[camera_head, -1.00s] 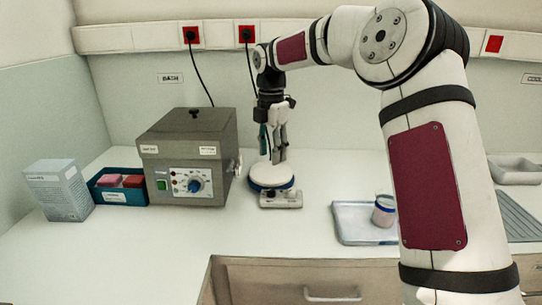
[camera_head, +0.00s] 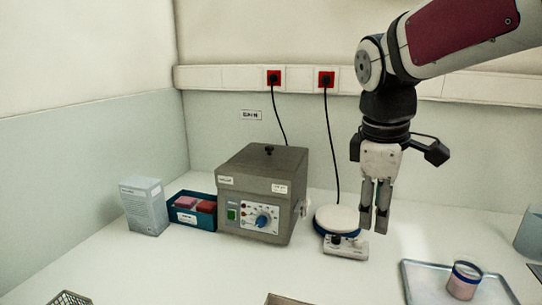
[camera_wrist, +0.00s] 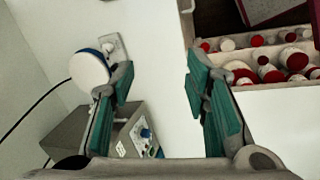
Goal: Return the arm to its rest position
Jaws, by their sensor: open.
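My gripper (camera_head: 375,232) hangs pointing down above the worktop, in front and to the right of the round white-topped device. In the wrist view my gripper (camera_wrist: 160,85) has its teal-padded fingers wide apart with nothing between them. My arm reaches in from the upper right of the head view.
A grey bath unit (camera_head: 262,190) stands left of the round device (camera_head: 336,220). Further left are a blue box (camera_head: 190,220) and a pale carton (camera_head: 144,205). A tray (camera_head: 415,285) with a jar (camera_head: 464,281) is at the right. The wrist view shows a drawer (camera_wrist: 270,88) of red-and-white items.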

